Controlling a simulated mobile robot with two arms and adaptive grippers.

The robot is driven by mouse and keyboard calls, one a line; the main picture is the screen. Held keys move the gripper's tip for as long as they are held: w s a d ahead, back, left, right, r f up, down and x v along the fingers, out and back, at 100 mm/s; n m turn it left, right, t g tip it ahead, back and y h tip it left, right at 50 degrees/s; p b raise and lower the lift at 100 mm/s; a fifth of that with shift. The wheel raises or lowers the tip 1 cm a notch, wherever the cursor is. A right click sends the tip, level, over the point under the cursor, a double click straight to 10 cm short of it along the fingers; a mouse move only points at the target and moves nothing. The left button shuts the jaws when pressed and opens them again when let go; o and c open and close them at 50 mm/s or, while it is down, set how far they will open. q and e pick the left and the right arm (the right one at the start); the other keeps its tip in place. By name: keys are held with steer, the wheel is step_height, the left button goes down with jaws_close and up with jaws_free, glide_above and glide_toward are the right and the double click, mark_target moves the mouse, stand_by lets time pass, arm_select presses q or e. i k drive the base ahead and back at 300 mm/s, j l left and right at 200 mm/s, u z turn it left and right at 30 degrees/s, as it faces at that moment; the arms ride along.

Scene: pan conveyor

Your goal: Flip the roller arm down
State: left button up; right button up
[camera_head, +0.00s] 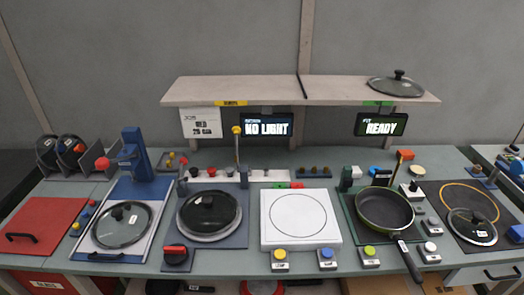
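No part is clearly marked as the roller arm, and I cannot tell which one it is. A thin upright lever (237,147) with a yellow knob stands behind the black lidded pan (209,208). A blue column (133,150) with a short side arm ending in a red knob (102,163) stands behind the glass lid (121,224) on the left. A small orange-topped post (404,156) stands behind the frying pan (385,207) on the right. Neither of my grippers shows in this view.
A white plate with a circle (300,218) sits bare in the middle. A shelf (280,91) above the bench carries a glass lid (396,84). Screens under it read "NO LIGHT" (267,127) and "READY" (381,124). The frying pan's handle (408,262) reaches over the bench's front edge.

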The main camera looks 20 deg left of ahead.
mark_target(237, 130)
steer(key=k+j+z, duration=0.1)
steer(key=j+z, duration=0.2)
steer(key=k+j+z, duration=0.1)
steer(key=j+z, duration=0.2)
steer(key=j, duration=0.2)
steer(key=k+j+z, duration=0.15)
steer(key=j+z, duration=0.15)
steer(key=k+j+z, duration=0.1)
steer(key=k+j, duration=0.2)
steer(key=j, duration=0.25)
steer(key=k+j+z, duration=0.1)
steer(key=k+j, duration=0.25)
steer(key=j, duration=0.2)
steer(key=k+j+z, duration=0.1)
steer(key=k+j, duration=0.2)
steer(key=j, duration=0.2)
steer(key=k+j+z, duration=0.1)
steer(key=k+j, duration=0.6)
steer(key=j, duration=0.15)
steer(key=k+j, duration=0.65)
steer(key=j, duration=0.25)
steer(key=u, duration=0.55)
steer(key=i+l+u, duration=0.25)
steer(key=l, duration=0.3)
steer(key=l+u, duration=0.3)
steer(key=l, duration=0.2)
steer(key=i+l+u, duration=0.1)
steer(key=l+u, duration=0.15)
steer(key=l, duration=1.25)
steer(key=i, duration=0.05)
